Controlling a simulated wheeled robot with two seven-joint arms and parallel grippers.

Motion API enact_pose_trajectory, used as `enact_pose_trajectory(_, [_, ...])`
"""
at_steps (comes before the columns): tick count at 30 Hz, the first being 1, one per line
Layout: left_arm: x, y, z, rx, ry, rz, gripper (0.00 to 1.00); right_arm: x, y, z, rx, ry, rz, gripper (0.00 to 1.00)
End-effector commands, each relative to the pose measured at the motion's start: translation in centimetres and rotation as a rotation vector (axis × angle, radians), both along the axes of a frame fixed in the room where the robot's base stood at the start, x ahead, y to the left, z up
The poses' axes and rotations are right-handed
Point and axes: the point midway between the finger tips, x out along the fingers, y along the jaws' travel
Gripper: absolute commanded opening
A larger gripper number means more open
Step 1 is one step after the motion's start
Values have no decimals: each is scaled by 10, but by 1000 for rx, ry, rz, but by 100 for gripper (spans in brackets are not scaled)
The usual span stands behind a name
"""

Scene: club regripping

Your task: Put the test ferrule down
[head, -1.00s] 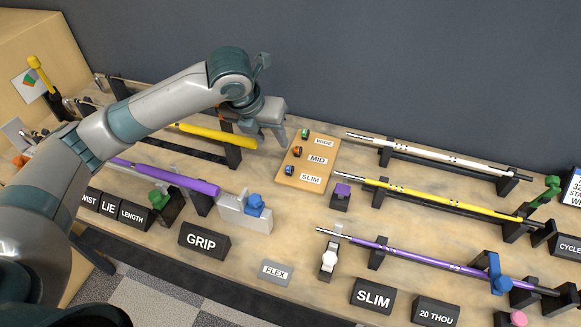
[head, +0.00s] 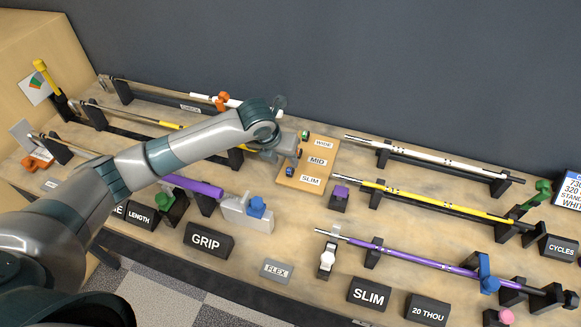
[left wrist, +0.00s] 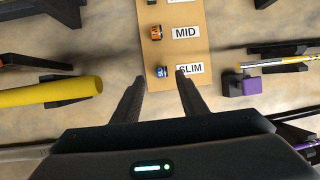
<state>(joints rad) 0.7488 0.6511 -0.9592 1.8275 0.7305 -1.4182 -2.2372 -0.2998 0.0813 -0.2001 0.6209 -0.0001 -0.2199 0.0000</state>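The wooden ferrule board (head: 326,152) lies flat on the bench, with plates reading WIDE, MID and SLIM. Small ferrules stand along its left side: a green one (head: 306,134) by WIDE, an orange one (left wrist: 155,33) by MID and a blue one (head: 289,171) by SLIM. My left gripper (left wrist: 160,82) is over the board's near left part. Its two fingers are spread, with nothing held between them. In the left wrist view the blue ferrule (left wrist: 161,72) shows between the fingertips; whether they are level with it I cannot tell. My right gripper is not in view.
A yellow grip (left wrist: 55,92) lies left of the board. A purple-topped block (head: 340,198) stands close to its right. Shafts on black stands, including a yellow one (head: 430,200), fill the right side. The GRIP sign (head: 208,240) is nearer.

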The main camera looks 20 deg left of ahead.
Motion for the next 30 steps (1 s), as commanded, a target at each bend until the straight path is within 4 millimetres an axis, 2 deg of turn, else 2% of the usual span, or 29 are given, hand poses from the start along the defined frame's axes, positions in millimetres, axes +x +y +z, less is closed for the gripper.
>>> enact_pose_trajectory(12, [1,-1,-4,0,0,0,39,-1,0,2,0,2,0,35])
enact_pose_trajectory(17, [4,-2,-8,-2,2,1,39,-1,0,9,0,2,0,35])
enact_pose_trajectory(24, [12,-8,-28,-1,3,2,39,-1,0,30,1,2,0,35])
enact_pose_trajectory(30, [20,-10,-46,0,0,0,39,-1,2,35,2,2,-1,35])
